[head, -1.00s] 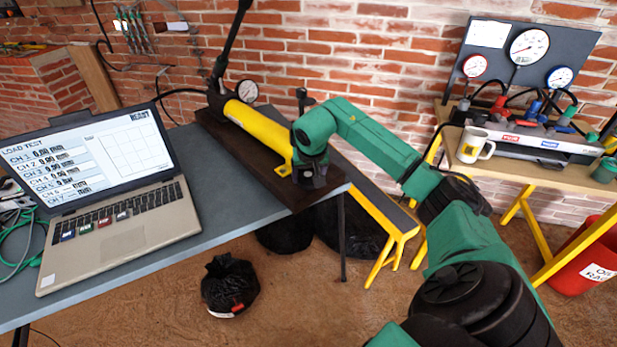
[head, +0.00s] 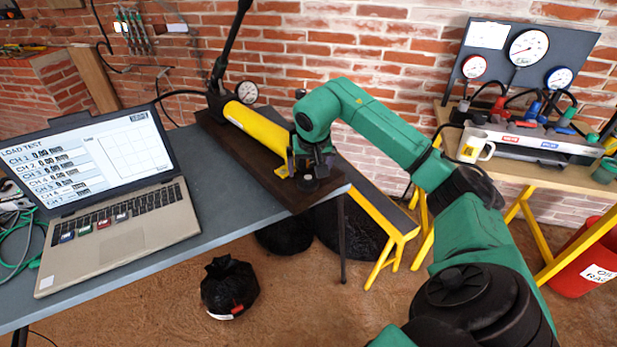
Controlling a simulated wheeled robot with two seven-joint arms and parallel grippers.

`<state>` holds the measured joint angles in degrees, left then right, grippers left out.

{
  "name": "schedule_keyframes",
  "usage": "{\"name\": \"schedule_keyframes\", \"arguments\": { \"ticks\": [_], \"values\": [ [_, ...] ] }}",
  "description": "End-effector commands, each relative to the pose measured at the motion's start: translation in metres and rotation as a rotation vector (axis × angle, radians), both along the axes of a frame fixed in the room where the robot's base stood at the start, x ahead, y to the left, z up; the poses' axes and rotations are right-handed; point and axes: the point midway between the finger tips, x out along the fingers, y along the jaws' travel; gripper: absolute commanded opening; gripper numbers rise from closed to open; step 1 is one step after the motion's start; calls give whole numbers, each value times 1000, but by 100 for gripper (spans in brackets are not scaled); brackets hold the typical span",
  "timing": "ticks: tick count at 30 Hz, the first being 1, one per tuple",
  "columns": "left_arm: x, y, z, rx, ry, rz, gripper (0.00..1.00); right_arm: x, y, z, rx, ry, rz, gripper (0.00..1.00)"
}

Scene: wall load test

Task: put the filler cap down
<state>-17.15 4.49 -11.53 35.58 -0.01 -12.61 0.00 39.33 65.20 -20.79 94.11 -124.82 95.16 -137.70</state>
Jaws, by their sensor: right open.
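My right gripper (head: 308,178) points down over the near right end of the dark wooden board under the yellow hand pump (head: 262,127). Its jaws are open. A small dark round piece (head: 308,184) shows at the fingertips, low against the board; it may be the filler cap, but it is too dark to tell it from the gripper or to see whether it touches the board. The pump's near end is partly hidden behind my right wrist. My left gripper is not in view.
The dark board (head: 213,129) lies on the grey bench (head: 232,199). An open laptop (head: 120,225) stands on the left. A gauge (head: 247,91) rises from the pump. A mug (head: 475,147) and a gauge panel (head: 530,65) stand on the right table. A black bag (head: 229,287) lies on the floor.

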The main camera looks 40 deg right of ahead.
Motion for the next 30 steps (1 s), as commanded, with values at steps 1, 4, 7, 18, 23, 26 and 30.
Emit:
{"name": "schedule_keyframes", "arguments": {
  "ticks": [1, 4, 7, 18, 23, 26, 30],
  "values": [
    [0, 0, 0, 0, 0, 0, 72, -4, 2, 15, -3, -5, 1, 100],
    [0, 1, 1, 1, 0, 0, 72, -12, 8, 38, -2, -5, 0, 100],
    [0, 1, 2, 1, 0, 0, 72, -17, 11, 52, -1, -3, 1, 100],
    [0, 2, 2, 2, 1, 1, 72, -20, 13, 58, 1, 1, 0, 100],
    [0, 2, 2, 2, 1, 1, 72, -20, 13, 58, 1, 1, 0, 100],
    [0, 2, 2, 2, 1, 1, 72, -19, 16, 56, 8, -3, 3, 100],
    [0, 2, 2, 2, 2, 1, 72, -4, 67, 42, 169, -80, 44, 100]
  ]
}}
